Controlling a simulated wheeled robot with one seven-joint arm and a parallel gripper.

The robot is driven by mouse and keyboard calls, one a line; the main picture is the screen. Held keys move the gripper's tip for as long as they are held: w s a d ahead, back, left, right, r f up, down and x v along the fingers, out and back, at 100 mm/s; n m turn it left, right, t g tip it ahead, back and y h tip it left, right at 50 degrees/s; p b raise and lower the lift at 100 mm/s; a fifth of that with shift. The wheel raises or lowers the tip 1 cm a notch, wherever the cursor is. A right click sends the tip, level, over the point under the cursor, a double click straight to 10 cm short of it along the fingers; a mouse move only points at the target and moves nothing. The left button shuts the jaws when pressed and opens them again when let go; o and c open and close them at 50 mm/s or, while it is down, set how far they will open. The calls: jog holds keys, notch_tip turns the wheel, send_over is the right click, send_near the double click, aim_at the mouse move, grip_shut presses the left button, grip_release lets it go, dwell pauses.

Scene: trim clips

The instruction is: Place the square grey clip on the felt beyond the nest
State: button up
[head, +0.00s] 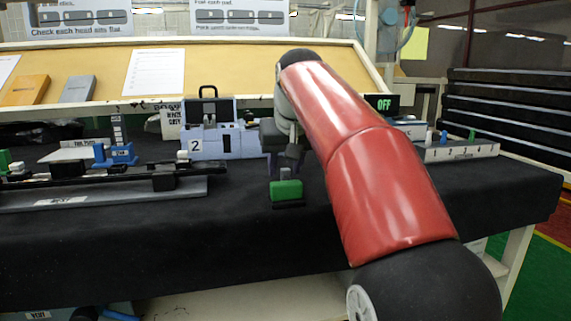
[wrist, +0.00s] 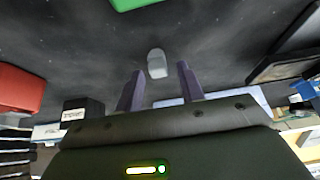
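My gripper (head: 288,160) points down over the black felt (head: 255,240), near the middle of the table. In the wrist view its two fingers (wrist: 160,88) stand apart with nothing between their tips. A small light grey piece (wrist: 157,63) with a rounded end shows on the felt just past the fingertips; I take it for the grey clip. A small grey piece also shows in the head view (head: 285,173), below the gripper and behind a green block (head: 286,190). The nest (head: 110,195), a long dark rail with a label, lies at left.
A lilac-grey machine marked 2 (head: 222,142) stands just left of my gripper. A blue holder (head: 122,154) stands further left. A numbered rack (head: 460,151) with blue and green pieces is at right. Bare felt lies in front of the nest and green block.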

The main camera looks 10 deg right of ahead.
jog(key=shift+r, duration=0.45)
jog(key=p+v, duration=0.3)
jog(key=v, duration=0.8)
jog(key=shift+s+r+p, duration=0.2)
jog(key=shift+p, duration=0.15)
jog(key=s+f, duration=1.1)
jog(key=f, duration=0.4)
jog(key=s+f, duration=1.2)
jog(key=f, duration=0.4)
jog(key=shift+a+f, duration=0.1)
